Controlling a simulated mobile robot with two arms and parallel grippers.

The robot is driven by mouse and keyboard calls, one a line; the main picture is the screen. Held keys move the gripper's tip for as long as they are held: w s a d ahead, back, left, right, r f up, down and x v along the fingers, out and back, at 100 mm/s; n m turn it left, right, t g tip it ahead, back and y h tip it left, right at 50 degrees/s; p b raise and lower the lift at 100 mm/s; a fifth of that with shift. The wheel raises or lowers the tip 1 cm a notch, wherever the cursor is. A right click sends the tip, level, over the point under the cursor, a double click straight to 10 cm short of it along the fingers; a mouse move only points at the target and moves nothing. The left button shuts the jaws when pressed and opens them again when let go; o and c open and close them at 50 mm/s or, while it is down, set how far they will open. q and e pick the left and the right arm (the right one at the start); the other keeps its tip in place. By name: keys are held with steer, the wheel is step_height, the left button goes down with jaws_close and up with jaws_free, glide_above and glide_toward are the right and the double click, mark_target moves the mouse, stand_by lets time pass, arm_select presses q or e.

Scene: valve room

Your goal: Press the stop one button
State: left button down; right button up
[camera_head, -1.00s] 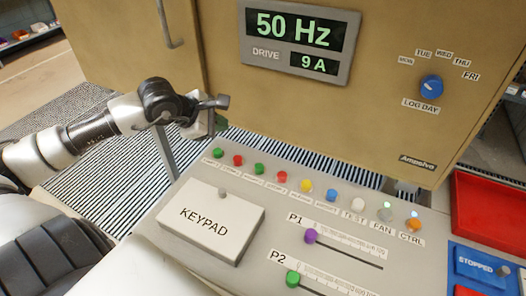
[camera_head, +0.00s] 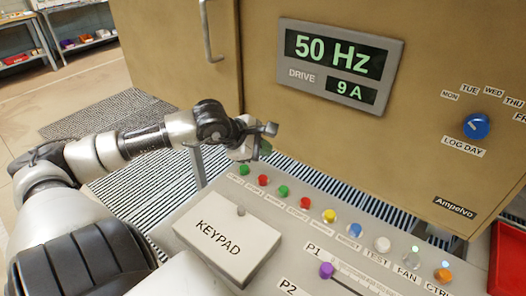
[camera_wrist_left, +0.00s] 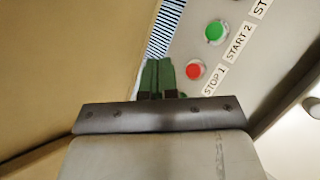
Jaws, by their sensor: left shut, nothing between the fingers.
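The stop one button is a red round button (camera_head: 263,180), second from the left in the row on the sloped console. In the left wrist view it is the red button (camera_wrist_left: 195,70) beside the label "STOP 1" (camera_wrist_left: 214,81). My left gripper (camera_head: 264,148) is above and behind the left end of the row in the head view. Its green fingers (camera_wrist_left: 157,62) are together, empty, and just left of the red button in the left wrist view. Whether they are level with it I cannot tell. My right gripper is not in view.
A green button (camera_head: 244,170) is left of the stop one button, and another green one (camera_head: 283,191) is right of it. The keypad box (camera_head: 228,243) stands in front. A tan cabinet with a display (camera_head: 338,65) rises behind the console.

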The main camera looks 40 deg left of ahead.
mark_target(263, 179)
arm_select(q)
step_height(263, 179, down, 6)
steer(key=b, duration=0.3)
steer(key=shift+r, duration=0.2)
steer(key=shift+f+b, duration=0.35)
steer(key=shift+b, duration=0.2)
stand_by(1.1)
steer(key=shift+f+b, duration=0.35)
steer(key=shift+b, duration=0.15)
